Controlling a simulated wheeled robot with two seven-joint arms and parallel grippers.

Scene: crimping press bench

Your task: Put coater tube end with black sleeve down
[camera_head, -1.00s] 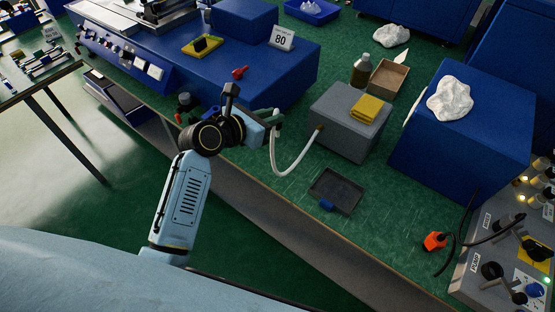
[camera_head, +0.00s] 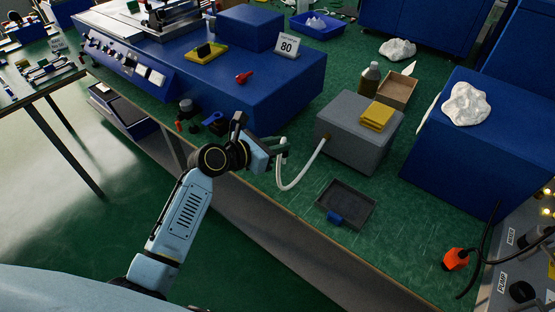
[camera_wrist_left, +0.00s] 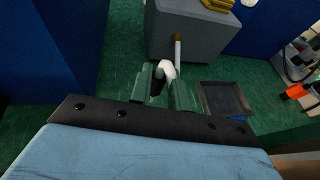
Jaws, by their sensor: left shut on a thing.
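A white tube (camera_head: 311,169) runs from a brass fitting on a grey box (camera_head: 367,147), hangs in a loop and rises to my left gripper (camera_head: 280,150). The left gripper is shut on the tube near its end, above the front part of the green bench. In the left wrist view the white tube (camera_wrist_left: 178,52) comes from the box to the green fingers (camera_wrist_left: 164,92). A dark part, perhaps the black sleeve (camera_wrist_left: 158,86), shows between the fingers, mostly hidden. My right gripper is not in view.
A dark shallow tray (camera_head: 358,198) with a blue piece at its front edge lies right of the tube loop. A blue machine (camera_head: 265,100) stands behind my left gripper. A brown bottle (camera_head: 368,78) and an open carton (camera_head: 397,92) stand behind the grey box.

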